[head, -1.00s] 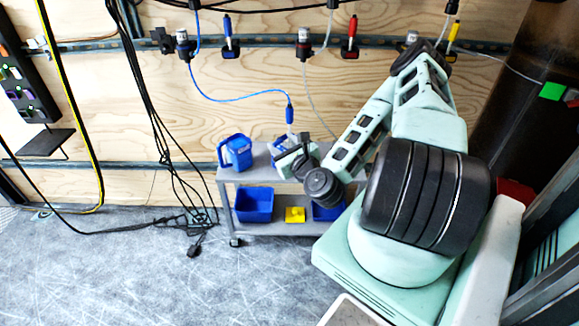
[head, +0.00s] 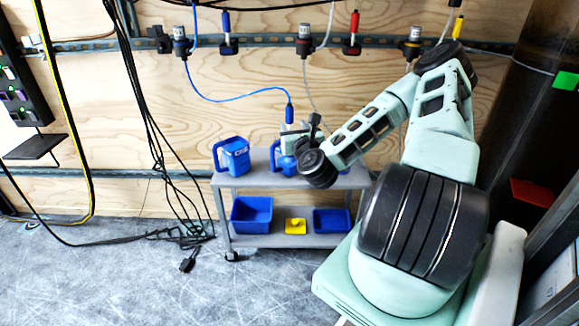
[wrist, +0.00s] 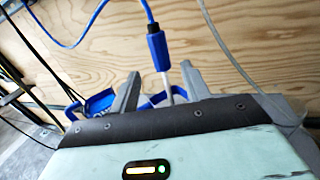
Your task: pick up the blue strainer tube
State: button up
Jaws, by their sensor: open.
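The blue strainer tube (head: 289,112) hangs on a blue hose above the cart's top shelf. In the wrist view the blue strainer tube (wrist: 157,48) hangs ahead of my gripper (wrist: 160,82), with a pale tip below its blue body. The two grey fingers are spread, and the pale tip appears between them in the picture. I cannot tell whether it lies within their reach. In the head view my wrist and arm partly hide the gripper, just below the tube.
A grey cart (head: 270,240) holds a blue jug (head: 233,156), a second blue jug (head: 284,165) partly behind my wrist, blue bins (head: 252,214) and a yellow item (head: 295,226). Black cables (head: 150,130) hang at left. A clear hose (wrist: 225,45) hangs right of the tube.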

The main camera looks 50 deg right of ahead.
aim_at(288, 114)
jog(key=b+x, duration=0.2)
jog(key=x, duration=0.6)
jog(key=shift+w+d+r, duration=0.1)
jog(key=shift+w+d, duration=0.05)
jog(key=shift+d, duration=0.05)
grip_shut()
